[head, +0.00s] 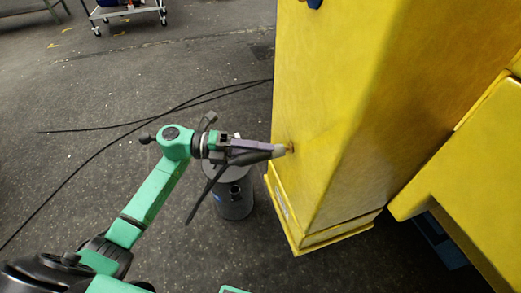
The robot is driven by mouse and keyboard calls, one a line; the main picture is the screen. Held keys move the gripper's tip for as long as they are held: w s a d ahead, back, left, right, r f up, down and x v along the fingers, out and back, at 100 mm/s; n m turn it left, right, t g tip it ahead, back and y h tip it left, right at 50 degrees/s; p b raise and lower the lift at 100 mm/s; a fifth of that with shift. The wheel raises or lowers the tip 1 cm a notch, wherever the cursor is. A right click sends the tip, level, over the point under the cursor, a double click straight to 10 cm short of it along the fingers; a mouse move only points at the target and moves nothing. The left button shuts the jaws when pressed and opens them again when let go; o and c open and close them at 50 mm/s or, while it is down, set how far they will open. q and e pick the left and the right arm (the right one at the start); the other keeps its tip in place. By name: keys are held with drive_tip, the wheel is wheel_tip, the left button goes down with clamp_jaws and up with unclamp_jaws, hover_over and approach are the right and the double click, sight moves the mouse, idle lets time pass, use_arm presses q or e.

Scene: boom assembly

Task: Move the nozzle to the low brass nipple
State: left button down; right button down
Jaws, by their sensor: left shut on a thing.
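My left gripper (266,148) reaches in from the left and is shut on the nozzle (256,156), a dark tube with a pale grey tip. The nozzle points right, and its tip is at a small brass nipple (290,148) low on the yellow boom (325,120). Whether the tip touches the nipple or sits just short of it, I cannot tell. The nipple is partly hidden by the tip. A dark hose (205,190) hangs down to the left from behind the nozzle. My right gripper is not in view.
A grey cylindrical drum (234,200) stands on the floor below my left gripper. Black cables (110,150) lie across the dark floor. Another yellow part (480,180) is at the right. A trolley (125,12) stands at the top left. The floor at left is mostly clear.

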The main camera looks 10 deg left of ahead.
use_arm(q)
drive_tip(key=shift+w+d, duration=0.35)
drive_tip(key=shift+d, duration=0.15)
drive_tip(key=shift+c, duration=2)
unclamp_jaws()
